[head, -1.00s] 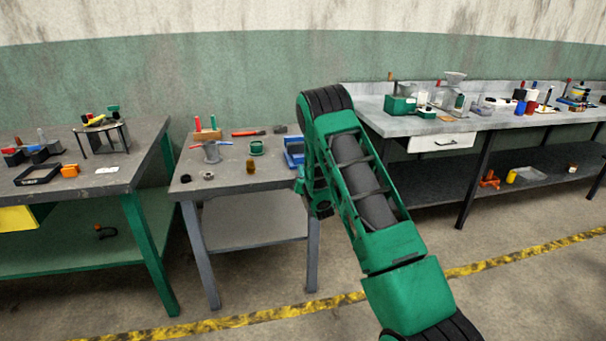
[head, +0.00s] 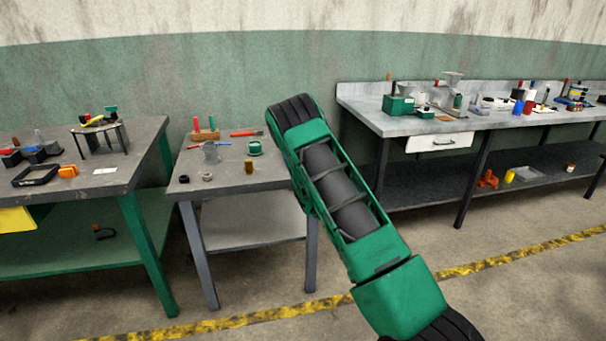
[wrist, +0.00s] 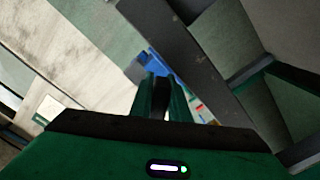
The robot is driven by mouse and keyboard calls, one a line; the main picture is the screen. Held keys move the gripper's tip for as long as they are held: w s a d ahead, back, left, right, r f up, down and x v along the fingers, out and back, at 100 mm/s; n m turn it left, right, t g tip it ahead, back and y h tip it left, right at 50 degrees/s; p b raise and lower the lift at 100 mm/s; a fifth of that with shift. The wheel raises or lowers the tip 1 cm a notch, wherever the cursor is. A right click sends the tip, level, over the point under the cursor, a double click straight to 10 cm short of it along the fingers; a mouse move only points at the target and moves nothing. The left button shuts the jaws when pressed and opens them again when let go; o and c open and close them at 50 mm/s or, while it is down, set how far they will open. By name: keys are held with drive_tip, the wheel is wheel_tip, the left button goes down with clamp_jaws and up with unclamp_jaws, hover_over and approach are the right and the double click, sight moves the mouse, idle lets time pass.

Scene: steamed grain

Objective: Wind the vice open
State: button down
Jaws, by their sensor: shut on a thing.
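The blue vice (wrist: 152,63) shows in the wrist view, just beyond my fingertips at the edge of a grey table. In the head view my arm hides it at the right end of the middle table (head: 225,180). My gripper (wrist: 161,97) shows in the wrist view, its green fingers close together on a small dark piece, which looks like the vice's handle. The fingers cover most of that piece. How far the vice's jaws stand apart cannot be seen. My gripper is out of sight in the head view, behind my arm.
The middle table also carries a green cup (head: 254,148), a grey cup-like piece (head: 211,152), a brass cylinder (head: 249,167) and tools in a wooden block (head: 206,135). A cluttered bench (head: 385,119) stands right, another table (head: 100,183) left.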

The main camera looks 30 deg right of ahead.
drive_tip(key=n, duration=0.5)
drive_tip(key=shift+a+n, duration=0.1)
drive_tip(key=shift+n, duration=2.4)
drive_tip(key=c, duration=2)
unclamp_jaws()
drive_tip(key=shift+a, duration=0.1)
drive_tip(key=shift+r, duration=0.1)
